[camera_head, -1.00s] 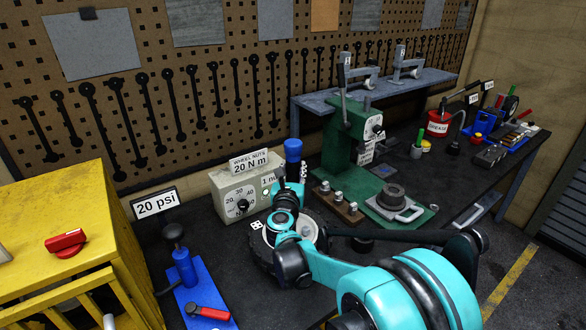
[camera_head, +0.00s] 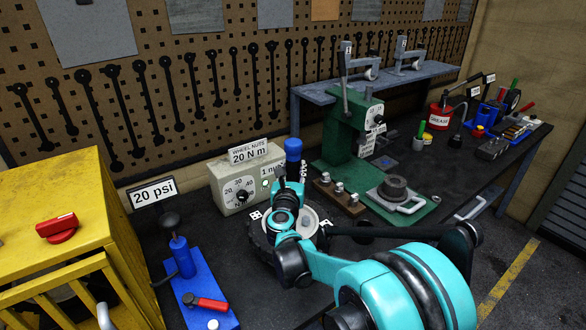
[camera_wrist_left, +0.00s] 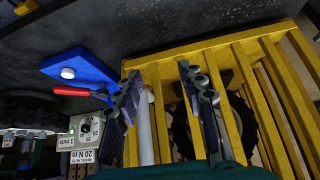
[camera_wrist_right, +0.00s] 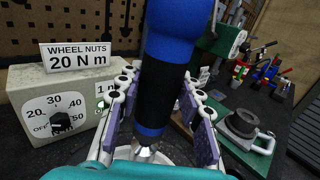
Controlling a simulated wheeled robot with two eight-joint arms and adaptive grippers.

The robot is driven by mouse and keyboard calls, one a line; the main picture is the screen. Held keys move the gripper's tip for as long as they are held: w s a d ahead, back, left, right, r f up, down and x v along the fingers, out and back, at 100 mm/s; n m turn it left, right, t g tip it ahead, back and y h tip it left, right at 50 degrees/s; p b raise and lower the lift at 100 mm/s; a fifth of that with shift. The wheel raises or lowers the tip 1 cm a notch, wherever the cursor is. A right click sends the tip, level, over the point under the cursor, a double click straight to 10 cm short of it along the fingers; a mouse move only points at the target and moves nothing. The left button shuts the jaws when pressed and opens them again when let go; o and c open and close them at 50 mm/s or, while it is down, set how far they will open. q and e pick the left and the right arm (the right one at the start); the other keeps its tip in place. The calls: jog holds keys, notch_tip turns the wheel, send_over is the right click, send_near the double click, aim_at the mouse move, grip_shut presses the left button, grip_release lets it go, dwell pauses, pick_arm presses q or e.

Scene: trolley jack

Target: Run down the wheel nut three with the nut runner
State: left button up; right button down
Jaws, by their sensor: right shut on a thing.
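The nut runner, with a blue top (camera_head: 293,149) and black grip, is upright in my right gripper (camera_head: 289,186). In the right wrist view the runner (camera_wrist_right: 165,85) stands between my two shut fingers (camera_wrist_right: 158,100). Its metal end points down at the pale wheel hub. My arm hides much of the wheel (camera_head: 258,240), and I cannot tell which nut the socket is over or whether it touches. The controller box (camera_head: 232,187) reads 20 N m and 1 nut, with a green light. My left gripper (camera_wrist_left: 160,80) is open before a yellow cage, with a grey bar between its fingers.
The yellow cage (camera_head: 60,200) with a red knob stands at left. A blue pump base (camera_head: 205,295) with a red lever is in front of the box. A green press (camera_head: 345,135) and a nut block (camera_head: 338,195) stand behind the wheel.

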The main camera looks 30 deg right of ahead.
aim_at(292, 161)
jog(key=shift+f+b, duration=1.25)
jog(key=shift+f, duration=0.2)
dwell(2.0)
jog(key=shift+r, duration=0.15)
dwell(0.6)
jog(key=shift+r+p, duration=0.45)
jog(key=shift+p, duration=0.05)
jog(key=shift+r+p, duration=1.9)
jog(key=shift+r, duration=0.55)
